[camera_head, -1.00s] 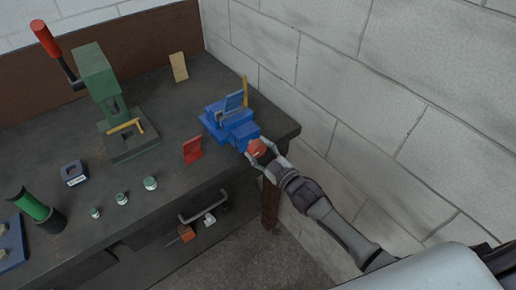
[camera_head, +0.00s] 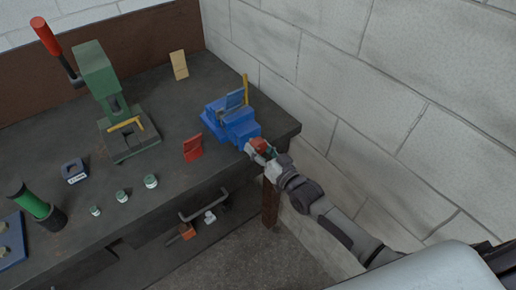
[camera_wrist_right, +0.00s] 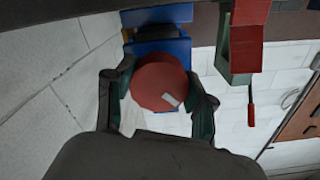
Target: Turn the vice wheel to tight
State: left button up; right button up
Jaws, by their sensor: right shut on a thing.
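The blue vice (camera_head: 230,118) stands on the bench top near its right end. Its red wheel (camera_head: 262,146) faces the front of the bench and is partly hidden by my gripper in the head view. My right gripper (camera_head: 260,150) is shut on the wheel. In the right wrist view its two fingers (camera_wrist_right: 160,88) hold the round red wheel (camera_wrist_right: 158,80) from both sides, and a pale mark shows low on the wheel's face. The blue vice body (camera_wrist_right: 160,45) shows behind the wheel. My left gripper is not in view.
A green press (camera_head: 97,75) with a red-ended lever stands to the left. A red bracket (camera_head: 193,148) and several small jars (camera_head: 150,181) lie on the bench (camera_head: 60,140). A block wall (camera_head: 350,80) is close on the right.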

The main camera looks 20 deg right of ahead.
jog(key=m, duration=0.2)
jog(key=f+m, duration=0.1)
jog(key=shift+s+f+m+b, duration=0.1)
jog(key=shift+s+m+b, duration=0.15)
jog(key=shift+m+b, duration=0.15)
jog(key=m+b, duration=0.1)
jog(key=m, duration=0.3)
jog(key=shift+a, duration=0.1)
jog(key=shift+m, duration=0.3)
jog(key=o, duration=1.2)
jog(key=shift+r, duration=0.2)
jog(key=shift+c, duration=0.2)
jog(key=shift+s+r, duration=0.3)
jog(key=shift+r, duration=0.05)
jog(key=shift+s+d, duration=0.25)
jog(key=v, duration=1.1)
jog(key=shift+s, duration=0.3)
